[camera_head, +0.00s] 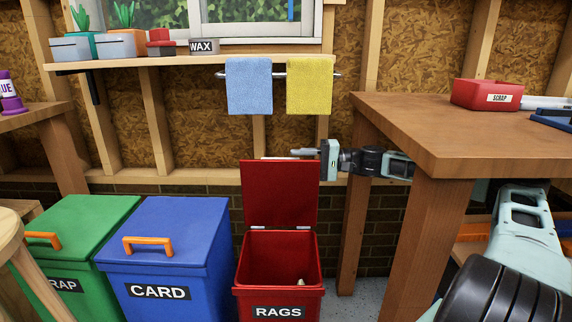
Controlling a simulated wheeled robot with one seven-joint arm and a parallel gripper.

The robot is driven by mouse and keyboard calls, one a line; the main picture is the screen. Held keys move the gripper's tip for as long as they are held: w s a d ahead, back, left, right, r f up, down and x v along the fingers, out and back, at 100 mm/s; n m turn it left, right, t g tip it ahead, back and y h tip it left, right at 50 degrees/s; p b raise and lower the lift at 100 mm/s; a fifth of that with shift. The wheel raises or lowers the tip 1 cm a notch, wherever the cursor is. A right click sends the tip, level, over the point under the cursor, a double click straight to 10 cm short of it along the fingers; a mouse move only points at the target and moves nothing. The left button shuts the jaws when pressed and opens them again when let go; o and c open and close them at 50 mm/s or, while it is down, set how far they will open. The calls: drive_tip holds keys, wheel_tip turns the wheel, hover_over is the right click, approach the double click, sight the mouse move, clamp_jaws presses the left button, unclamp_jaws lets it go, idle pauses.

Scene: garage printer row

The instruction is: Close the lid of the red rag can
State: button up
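The red rag can (279,294), labelled RAGS, stands on the floor at the bottom middle. Its red lid (279,194) is open and stands about upright on hinges at the back rim. A small pale thing lies inside the can. My gripper (305,154) is at the lid's top edge, toward its right side, with its fingers pointing left. I cannot tell whether the fingers touch the lid or are behind it. The finger gap is too small to make out. My arm comes in from the right, partly hidden by the wooden table.
A blue CARD bin (165,252) and a green bin (85,235), both shut, stand left of the can. A wooden workbench (420,128) with a red SCRAP box (487,95) is at right. Blue (249,86) and yellow (310,86) towels hang above the lid.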

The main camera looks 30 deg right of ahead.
sight(286, 160)
drive_tip(key=shift+b+x, duration=0.3)
drive_tip(key=shift+x, duration=1.75)
clamp_jaws()
drive_tip(key=shift+a, duration=0.1)
